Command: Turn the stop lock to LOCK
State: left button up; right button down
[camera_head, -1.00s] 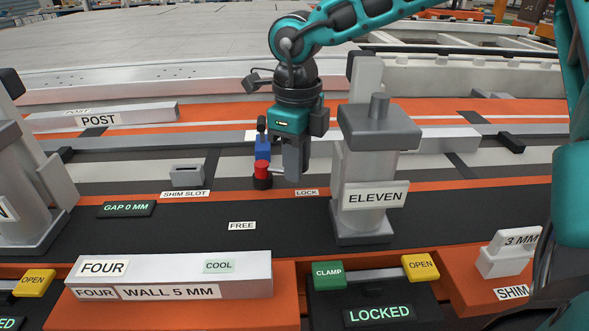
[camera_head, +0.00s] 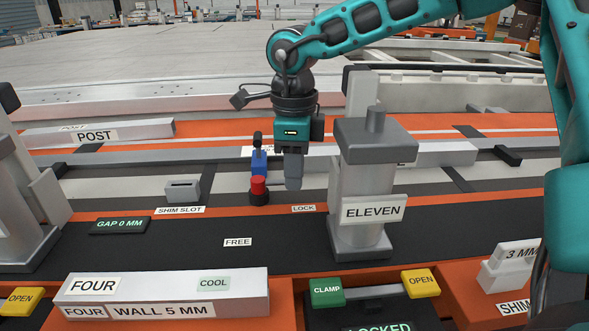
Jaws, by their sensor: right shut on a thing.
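The stop lock (camera_head: 258,191) has a red knob on a dark round base, on the dark strip left of the LOCK label (camera_head: 303,208). The FREE label (camera_head: 237,242) lies nearer me. My right gripper (camera_head: 293,184) points down just right of the red knob, behind the LOCK label. Its fingers look closed together, shut on the stop lock's handle, which they mostly hide. I cannot see the handle's exact angle. My left gripper is out of view.
A grey post block marked ELEVEN (camera_head: 361,185) stands close right of the gripper. A blue block (camera_head: 259,163) with a dark lever is just behind the knob. The shim slot (camera_head: 182,190) is to the left. The WALL 5 MM bar (camera_head: 240,287) lies in front.

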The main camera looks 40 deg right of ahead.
jog(key=shift+w, duration=0.1)
jog(key=c, duration=1.1)
grip_release()
jog(key=shift+o, duration=0.2)
pick_arm(q)
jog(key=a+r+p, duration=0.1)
jog(key=p, duration=0.2)
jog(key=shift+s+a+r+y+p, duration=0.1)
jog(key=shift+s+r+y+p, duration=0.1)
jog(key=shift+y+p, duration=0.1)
pick_arm(e)
notch_tip(320, 180, up, 13)
